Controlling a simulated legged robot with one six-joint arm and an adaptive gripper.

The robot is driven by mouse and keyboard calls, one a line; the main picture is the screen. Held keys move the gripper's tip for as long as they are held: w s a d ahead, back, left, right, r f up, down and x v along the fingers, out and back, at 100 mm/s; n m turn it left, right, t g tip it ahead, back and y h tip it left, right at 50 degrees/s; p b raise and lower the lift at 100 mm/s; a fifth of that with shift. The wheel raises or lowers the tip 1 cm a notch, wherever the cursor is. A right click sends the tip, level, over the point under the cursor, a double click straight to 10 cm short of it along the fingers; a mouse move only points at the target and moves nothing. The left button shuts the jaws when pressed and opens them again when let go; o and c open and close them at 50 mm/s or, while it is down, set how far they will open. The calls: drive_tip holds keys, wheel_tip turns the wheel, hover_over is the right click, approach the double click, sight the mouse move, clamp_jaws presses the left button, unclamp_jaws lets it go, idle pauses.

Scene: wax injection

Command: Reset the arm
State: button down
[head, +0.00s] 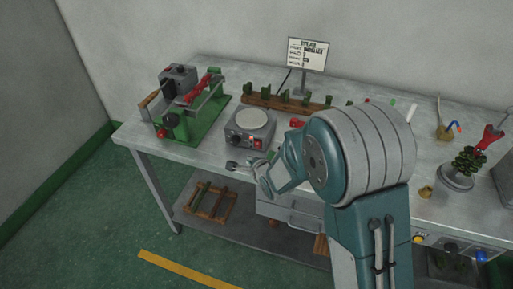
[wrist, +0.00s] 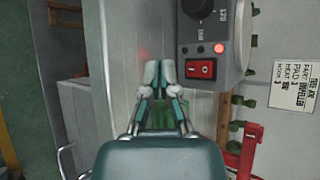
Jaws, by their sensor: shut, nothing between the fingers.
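My arm (head: 350,160), teal and grey, reaches over the workbench from the front right. My gripper (head: 233,166) is near the bench's front edge, just in front of the hot plate. In the wrist view my gripper (wrist: 159,72) has its two grey fingertips together with nothing between them. The grey hot plate box (head: 250,130) with a round pale top is behind the gripper. In the wrist view its dial, lit red lamp and red switch (wrist: 201,69) are right of the fingertips, apart from them.
The workbench (head: 150,147) carries a green machine (head: 190,120) at left, a wooden rack (head: 275,102) with green pieces, and a sign (head: 306,54) behind. A potted green wax tree (head: 466,165) stands at right. A tray (head: 210,202) lies on the lower shelf.

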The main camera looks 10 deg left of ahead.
drive_tip(key=shift+s, duration=0.7)
drive_tip(key=shift+r, duration=0.1)
drive_tip(key=s+d+r+n+h, duration=0.2)
drive_tip(key=d+r+n, duration=0.1)
drive_tip(key=d+r, duration=0.55)
drive_tip(key=s+d+r+n+h, duration=0.2)
drive_tip(key=d+r+n+h, duration=0.15)
drive_tip(key=d+r, duration=0.5)
drive_tip(key=s+d+r+n+g+h, duration=0.1)
drive_tip(key=s+d+r+n+g, duration=0.1)
drive_tip(key=s+d+n, duration=0.2)
drive_tip(key=s+d+r+n+g+h, duration=0.1)
drive_tip(key=s+d+n, duration=0.3)
drive_tip(key=s+d, duration=0.6)
drive_tip(key=s+r, duration=0.1)
drive_tip(key=s, duration=0.6)
drive_tip(key=shift+s+d+r+n+g, duration=0.2)
drive_tip(key=shift+d+n+g, duration=0.1)
drive_tip(key=shift+n+g, duration=0.1)
